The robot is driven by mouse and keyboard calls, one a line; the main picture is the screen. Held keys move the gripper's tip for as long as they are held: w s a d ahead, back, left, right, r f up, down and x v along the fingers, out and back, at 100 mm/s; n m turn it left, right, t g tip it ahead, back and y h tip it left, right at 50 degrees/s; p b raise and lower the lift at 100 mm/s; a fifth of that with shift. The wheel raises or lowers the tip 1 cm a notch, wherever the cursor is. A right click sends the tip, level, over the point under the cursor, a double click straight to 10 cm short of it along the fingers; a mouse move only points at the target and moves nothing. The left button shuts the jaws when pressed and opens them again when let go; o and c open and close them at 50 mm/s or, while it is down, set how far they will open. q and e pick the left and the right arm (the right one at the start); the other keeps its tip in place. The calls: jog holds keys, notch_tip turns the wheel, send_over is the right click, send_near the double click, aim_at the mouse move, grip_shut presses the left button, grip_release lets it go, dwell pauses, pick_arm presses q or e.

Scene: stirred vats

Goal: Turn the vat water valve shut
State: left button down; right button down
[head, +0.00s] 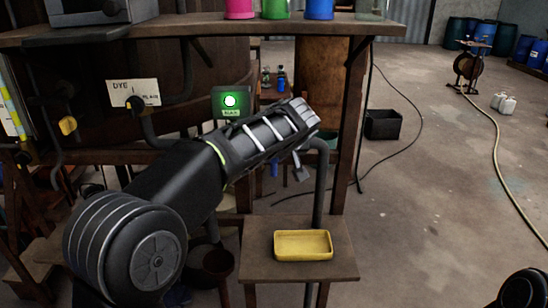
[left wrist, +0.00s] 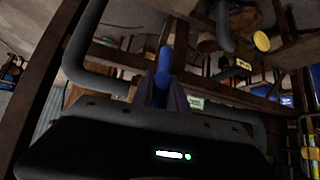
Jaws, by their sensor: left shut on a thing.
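My left gripper (head: 308,120) reaches in from the left in the head view, in front of the grey pipework beside the dark wooden vat. In the left wrist view, the fingers (left wrist: 164,92) of my left gripper are closed around a blue handle (left wrist: 164,62), which looks like the valve's lever. The handle's upper end sticks out beyond the fingers. The valve body is mostly hidden behind my gripper, so I cannot tell how far it is turned. A grey pipe (head: 321,185) runs down just right of my gripper.
A yellow tray (head: 303,245) sits on a small wooden stand (head: 255,262) below my gripper. A green-lit box (head: 231,103) and a DYE sign (head: 134,92) are behind my arm. A wooden post (head: 350,130) stands to the right. Open floor with hoses lies beyond.

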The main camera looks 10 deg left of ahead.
pick_arm(q)
jog(key=shift+f, duration=0.2)
jog(key=c, duration=1.3)
grip_release()
jog(key=shift+r, duration=0.1)
jog(key=shift+b+v, duration=1)
jog(key=shift+v, duration=2.9)
